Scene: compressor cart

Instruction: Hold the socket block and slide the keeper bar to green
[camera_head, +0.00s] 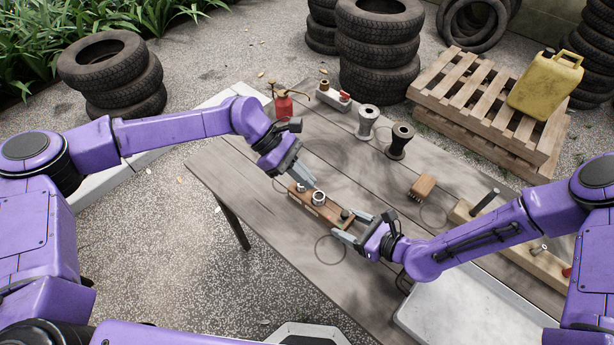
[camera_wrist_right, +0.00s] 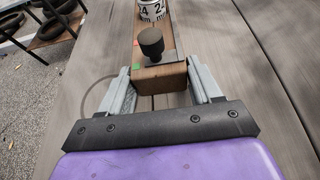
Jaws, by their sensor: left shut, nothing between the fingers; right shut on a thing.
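The socket block (camera_head: 325,209) is a long brown wooden bar lying on the table, with metal sockets (camera_head: 319,198) on top. In the right wrist view its near end (camera_wrist_right: 160,79) sits between the fingers of my right gripper (camera_wrist_right: 160,90), which is shut on it. My right gripper also shows in the head view (camera_head: 351,226). The keeper bar (camera_wrist_right: 158,58) appears as a grey strip with a black knob (camera_wrist_right: 151,41). Green (camera_wrist_right: 137,65) and red (camera_wrist_right: 137,43) marks lie beside it. My left gripper (camera_head: 300,176) is shut and empty by the block's far end; contact is unclear.
A small wooden block (camera_head: 422,187) and two spools (camera_head: 367,122) (camera_head: 400,141) stand on the table. A red can (camera_head: 284,104) is at the back. A wooden rack with pegs (camera_head: 541,262) and a pale tray (camera_head: 455,312) lie right. Table around the block is mostly clear.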

